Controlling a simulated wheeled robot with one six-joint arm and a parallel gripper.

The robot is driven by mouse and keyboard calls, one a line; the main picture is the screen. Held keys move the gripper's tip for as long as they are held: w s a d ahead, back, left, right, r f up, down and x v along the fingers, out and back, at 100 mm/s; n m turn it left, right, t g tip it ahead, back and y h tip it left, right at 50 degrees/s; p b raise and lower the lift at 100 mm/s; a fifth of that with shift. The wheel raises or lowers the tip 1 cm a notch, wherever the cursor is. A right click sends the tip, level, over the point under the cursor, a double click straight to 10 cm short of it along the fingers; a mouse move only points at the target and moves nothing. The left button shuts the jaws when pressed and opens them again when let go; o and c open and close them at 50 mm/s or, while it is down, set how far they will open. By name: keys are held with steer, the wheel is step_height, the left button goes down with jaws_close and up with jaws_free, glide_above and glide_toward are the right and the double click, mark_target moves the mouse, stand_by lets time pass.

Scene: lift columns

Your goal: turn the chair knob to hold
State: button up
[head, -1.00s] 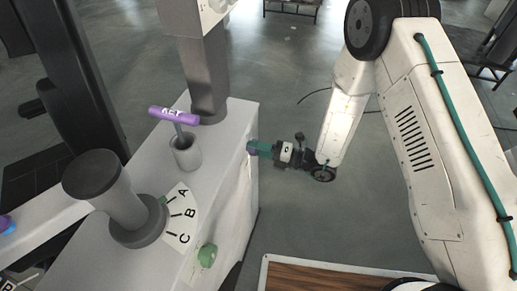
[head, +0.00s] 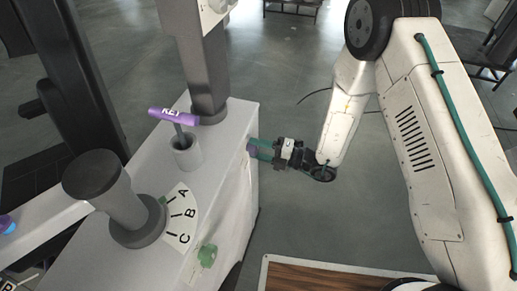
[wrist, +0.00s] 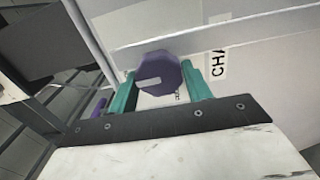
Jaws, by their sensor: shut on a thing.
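In the head view my gripper (head: 261,149) reaches the cabinet's right side from the right, with a bit of the purple knob (head: 250,147) showing at the fingertips. Any "hold" marking cannot be read.
A grey column (head: 207,75) rises behind.

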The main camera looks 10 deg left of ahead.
steer(key=o, duration=0.9)
steer(key=shift+o, duration=0.2)
steer(key=shift+d, duration=0.1)
steer(key=s+d, duration=0.1)
steer(key=d, duration=0.6)
steer(key=shift+d, duration=0.35)
